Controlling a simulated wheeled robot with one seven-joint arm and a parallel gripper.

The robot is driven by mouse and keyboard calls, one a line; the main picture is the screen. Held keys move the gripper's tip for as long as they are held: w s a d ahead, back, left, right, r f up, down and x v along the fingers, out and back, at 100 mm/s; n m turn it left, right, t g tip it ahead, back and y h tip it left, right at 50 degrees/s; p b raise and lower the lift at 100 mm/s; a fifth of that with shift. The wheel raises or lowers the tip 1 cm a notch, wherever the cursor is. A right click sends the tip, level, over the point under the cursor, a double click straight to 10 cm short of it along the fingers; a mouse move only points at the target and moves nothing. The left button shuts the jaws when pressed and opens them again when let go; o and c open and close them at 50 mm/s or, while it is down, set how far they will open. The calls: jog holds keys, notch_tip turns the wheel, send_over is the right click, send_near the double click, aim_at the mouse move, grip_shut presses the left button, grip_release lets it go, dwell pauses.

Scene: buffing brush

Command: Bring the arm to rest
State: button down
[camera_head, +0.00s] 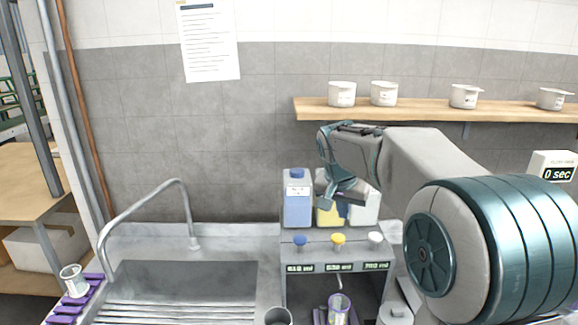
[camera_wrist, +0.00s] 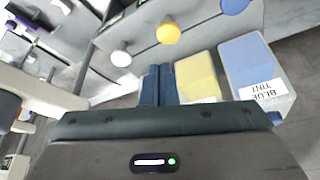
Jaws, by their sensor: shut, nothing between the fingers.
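My gripper (camera_head: 343,209) is at the end of my raised, bent arm in the head view, in front of the row of bottles and above the knobs. Its fingers are shut and empty. They show side by side as a dark blue pair in the wrist view (camera_wrist: 157,72). No thing is held.
Behind the gripper stand blue (camera_head: 298,205), yellow (camera_head: 326,217) and white (camera_head: 364,208) bottles above a dispenser with blue, yellow and white knobs. A sink (camera_head: 180,280) is left; a shelf (camera_head: 430,108) holds several white pots.

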jog(key=s+f+n+y+b, duration=0.1)
jog(key=s+f, duration=0.3)
jog(key=s, duration=1)
jog(key=s+f+n+y+b, duration=0.1)
jog(key=s+f+n, duration=0.3)
jog(key=s, duration=1.1)
jog(key=shift+d+f, duration=0.15)
jog(key=shift+f, duration=0.4)
